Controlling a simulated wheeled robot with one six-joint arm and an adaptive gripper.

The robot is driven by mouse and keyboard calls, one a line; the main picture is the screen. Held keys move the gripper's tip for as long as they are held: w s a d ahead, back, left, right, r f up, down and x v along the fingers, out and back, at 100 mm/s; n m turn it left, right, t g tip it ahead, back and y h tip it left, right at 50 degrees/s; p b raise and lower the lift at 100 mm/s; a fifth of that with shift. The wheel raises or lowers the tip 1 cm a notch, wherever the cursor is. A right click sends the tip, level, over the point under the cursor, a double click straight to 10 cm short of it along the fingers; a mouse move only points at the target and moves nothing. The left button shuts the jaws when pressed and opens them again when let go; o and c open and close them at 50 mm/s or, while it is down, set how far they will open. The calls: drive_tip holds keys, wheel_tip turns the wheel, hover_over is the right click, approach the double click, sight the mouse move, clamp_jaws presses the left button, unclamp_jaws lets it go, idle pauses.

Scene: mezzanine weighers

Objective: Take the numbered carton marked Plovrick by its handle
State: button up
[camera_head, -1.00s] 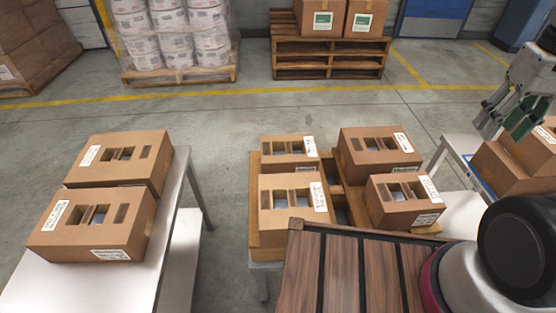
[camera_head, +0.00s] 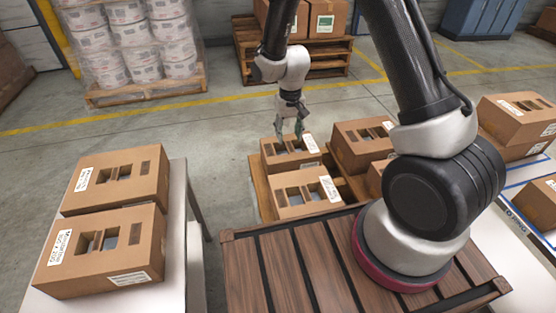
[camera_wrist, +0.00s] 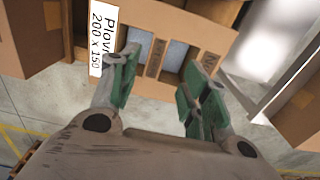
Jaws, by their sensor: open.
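The carton marked "Plov…" (camera_wrist: 111,47), with "200 x 150" on its white label, is in the wrist view. Its top has cut-out openings with a cardboard strip (camera_wrist: 155,58) between them. In the head view my gripper (camera_head: 290,130) is low over the back left carton (camera_head: 275,161) of the group on the wooden pallet. My gripper (camera_wrist: 161,86) is open, with green-padded fingers showing on either side of the strip in the wrist view. I cannot tell whether the fingertips are inside the openings or touching the carton.
Other cartons stand close by: one in front (camera_head: 289,204) and one to the right (camera_head: 351,153). Two cartons (camera_head: 105,262) lie on the left table (camera_head: 181,230). More cartons (camera_head: 513,124) stand at the right. Clear floor lies behind the group.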

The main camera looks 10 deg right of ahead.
sight(290, 146)
drive_tip(key=f, duration=0.7)
drive_tip(key=shift+w+d+f, duration=0.1)
drive_tip(key=shift+d, duration=0.2)
clamp_jaws()
